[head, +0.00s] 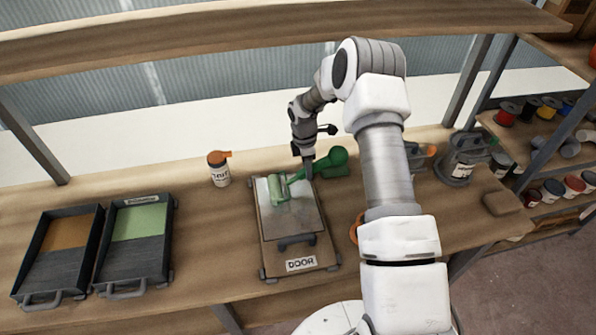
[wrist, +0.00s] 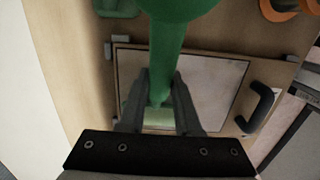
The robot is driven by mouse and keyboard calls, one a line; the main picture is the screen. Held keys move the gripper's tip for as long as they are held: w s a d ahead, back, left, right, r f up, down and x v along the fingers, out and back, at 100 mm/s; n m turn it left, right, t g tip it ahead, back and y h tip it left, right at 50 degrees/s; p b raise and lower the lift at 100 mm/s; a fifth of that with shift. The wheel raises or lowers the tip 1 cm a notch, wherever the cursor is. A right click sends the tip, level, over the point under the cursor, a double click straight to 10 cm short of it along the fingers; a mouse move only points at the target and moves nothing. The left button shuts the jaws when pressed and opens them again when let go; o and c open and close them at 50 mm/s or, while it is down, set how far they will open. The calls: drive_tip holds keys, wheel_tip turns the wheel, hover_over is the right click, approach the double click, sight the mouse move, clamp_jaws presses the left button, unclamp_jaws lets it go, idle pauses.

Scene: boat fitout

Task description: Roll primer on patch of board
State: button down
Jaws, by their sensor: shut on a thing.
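The board (head: 268,250), marked DOOR, lies flat on the bench with a pale grey patch (head: 304,208) on its upper part. The patch also shows in the wrist view (wrist: 215,80). A green roller (head: 278,188) is at the patch's upper left; it appears to touch the surface, but I cannot be sure. My gripper (head: 309,172) is shut on the roller's green handle, which runs between the fingers in the wrist view (wrist: 160,97). The sleeve is mostly hidden there. A tray with light green primer (head: 140,220) stands left of the board.
A second tray with brown paint (head: 68,232) stands at the far left. A white bottle with an orange top (head: 219,170) stands behind the board's left side. A grey machine (head: 461,160) and a block (head: 502,203) are at right. A shelf runs overhead. Bench between tray and board is clear.

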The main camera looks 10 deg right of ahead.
sight(324, 167)
drive_tip(key=shift+d, duration=0.3)
drive_tip(key=d, duration=0.4)
drive_tip(key=shift+f+b, duration=0.1)
drive_tip(key=shift+b, duration=0.25)
drive_tip(key=shift+d, duration=0.45)
drive_tip(key=d, duration=0.4)
drive_tip(key=shift+d, duration=0.35)
drive_tip(key=shift+a+b, duration=0.65)
drive_tip(key=shift+a, duration=1.75)
